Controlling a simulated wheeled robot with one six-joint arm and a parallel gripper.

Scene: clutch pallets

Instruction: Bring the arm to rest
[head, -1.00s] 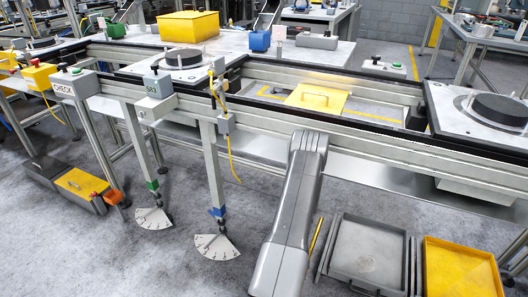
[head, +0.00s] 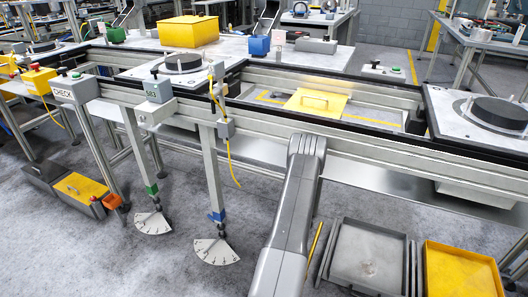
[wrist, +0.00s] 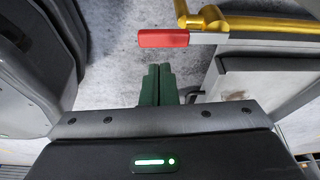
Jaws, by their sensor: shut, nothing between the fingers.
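My arm (head: 292,220) reaches up from the bottom of the head view, its bend in front of the conveyor frame; the gripper itself is hidden there. In the wrist view my gripper (wrist: 158,80) shows as two dark green fingers, closed together with nothing between them. The fingers point over bare grey floor. A red-ended bar (wrist: 163,38) lies just beyond the fingertips, slightly to the right, and does not clearly touch them.
A grey tray (head: 368,255) and a yellow tray (head: 460,272) stand low at the right. The conveyor frame (head: 350,135) crosses behind my arm. Two dial plates (head: 215,252) hang near the floor at left. A yellow handled plate (head: 318,102) lies beyond the rail.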

